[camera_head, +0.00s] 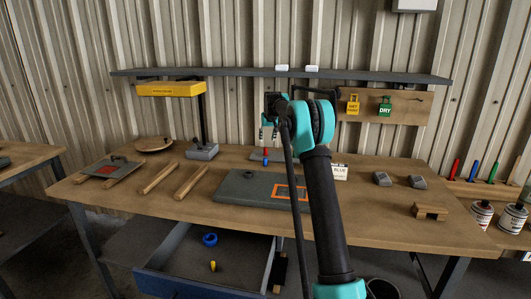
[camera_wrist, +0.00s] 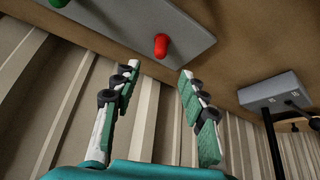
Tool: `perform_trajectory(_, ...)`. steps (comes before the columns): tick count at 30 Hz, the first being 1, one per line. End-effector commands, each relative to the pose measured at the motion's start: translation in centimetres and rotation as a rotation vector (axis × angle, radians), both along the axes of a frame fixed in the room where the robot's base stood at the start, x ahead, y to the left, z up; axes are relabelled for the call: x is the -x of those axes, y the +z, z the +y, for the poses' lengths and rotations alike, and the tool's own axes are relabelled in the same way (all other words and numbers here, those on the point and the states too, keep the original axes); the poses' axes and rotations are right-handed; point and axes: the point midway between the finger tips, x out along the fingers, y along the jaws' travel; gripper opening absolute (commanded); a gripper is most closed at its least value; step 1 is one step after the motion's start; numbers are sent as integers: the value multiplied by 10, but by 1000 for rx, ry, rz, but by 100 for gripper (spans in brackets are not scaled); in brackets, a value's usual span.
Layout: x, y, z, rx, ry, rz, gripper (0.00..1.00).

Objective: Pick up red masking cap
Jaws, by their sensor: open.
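The red masking cap (camera_wrist: 161,45) is a small rounded peg-like piece on a flat grey strip (camera_wrist: 195,32) in the wrist view. In the head view a small red piece (camera_head: 265,151) shows at the back of the workbench, just below my gripper (camera_head: 268,133). In the wrist view my gripper (camera_wrist: 158,73) is open and empty, its two fingers spread. The red cap appears beyond the fingertips, in line with the gap between them and apart from both. A green piece (camera_wrist: 58,3) sits on the same strip, cut off by the picture edge.
A grey plate with an orange frame (camera_head: 290,193) lies at the middle of the bench (camera_head: 375,223). A yellow-topped stand (camera_head: 202,150) and wooden bars (camera_head: 158,178) are left. An open drawer (camera_head: 185,283) holds a blue ring (camera_head: 209,240) and a yellow piece (camera_head: 213,266). A shelf (camera_head: 230,72) runs above.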

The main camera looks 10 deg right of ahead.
Motion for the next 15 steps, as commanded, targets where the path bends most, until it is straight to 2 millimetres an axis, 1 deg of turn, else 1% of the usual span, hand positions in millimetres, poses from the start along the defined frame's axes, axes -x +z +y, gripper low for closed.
perform_trajectory(1,-6,-10,1,0,0,0,43)
perform_trajectory(6,-19,-33,2,0,0,0,43)
perform_trajectory(15,-29,-52,2,0,0,0,43)
